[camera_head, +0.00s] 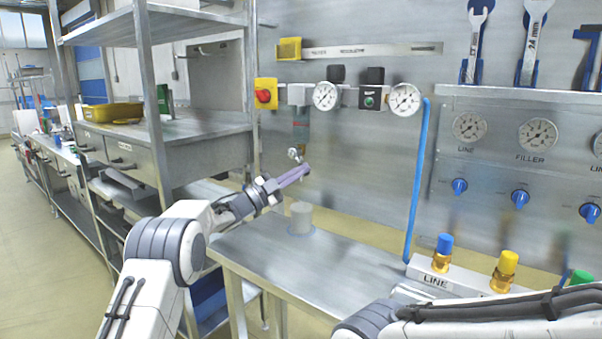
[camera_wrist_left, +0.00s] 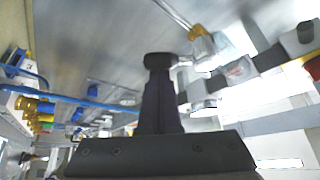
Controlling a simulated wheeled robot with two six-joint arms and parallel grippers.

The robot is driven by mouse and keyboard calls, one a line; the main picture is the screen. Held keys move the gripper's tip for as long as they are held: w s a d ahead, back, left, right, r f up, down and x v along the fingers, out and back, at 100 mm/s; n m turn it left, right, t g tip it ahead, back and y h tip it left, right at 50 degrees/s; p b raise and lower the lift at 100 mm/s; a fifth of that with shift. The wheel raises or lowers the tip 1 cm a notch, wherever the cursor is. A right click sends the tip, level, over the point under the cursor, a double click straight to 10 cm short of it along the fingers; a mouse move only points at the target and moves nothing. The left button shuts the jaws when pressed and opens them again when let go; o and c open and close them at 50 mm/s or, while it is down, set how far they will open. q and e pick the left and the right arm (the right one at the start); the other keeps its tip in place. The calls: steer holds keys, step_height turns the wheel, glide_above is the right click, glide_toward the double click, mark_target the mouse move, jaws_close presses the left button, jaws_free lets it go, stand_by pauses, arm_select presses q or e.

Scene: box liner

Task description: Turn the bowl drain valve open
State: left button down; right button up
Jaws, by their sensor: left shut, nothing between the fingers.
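The filter bowl (camera_head: 300,128) hangs under the air unit on the steel back wall. Its drain valve (camera_head: 294,155), a small metal fitting, sits at the bottom end of the bowl. My left gripper (camera_head: 306,169) is shut and empty, with its tips just below and right of the valve. In the left wrist view the closed fingertips (camera_wrist_left: 159,61) are close beside a metal and brass fitting (camera_wrist_left: 198,34); I cannot tell whether they touch. My right arm enters at the lower right, but its gripper is out of view.
A clear cup (camera_head: 301,217) stands on the steel bench (camera_head: 310,265) below the bowl. Gauges (camera_head: 326,96) and a blue hose (camera_head: 417,180) are to the right. A metal shelf rack (camera_head: 147,90) stands close on the left. The bench's middle is clear.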

arm_select(q)
steer(key=shift+w+a+f+m, duration=0.1)
steer(key=shift+f+m, duration=0.05)
steer(key=shift+m, duration=0.35)
steer(key=m+g, duration=0.1)
steer(key=m, duration=0.1)
steer(key=w+a+f+m+g+p, duration=0.1)
steer(key=m, duration=0.1)
steer(key=a+m+g+y+p, duration=0.1)
steer(key=m, duration=0.1)
steer(key=shift+w+a+f+g, duration=0.1)
steer(key=shift+w+f+g, duration=0.1)
steer(key=shift+w+g, duration=0.1)
steer(key=shift+a+f, duration=0.1)
steer(key=shift+a, duration=0.05)
stand_by(0.4)
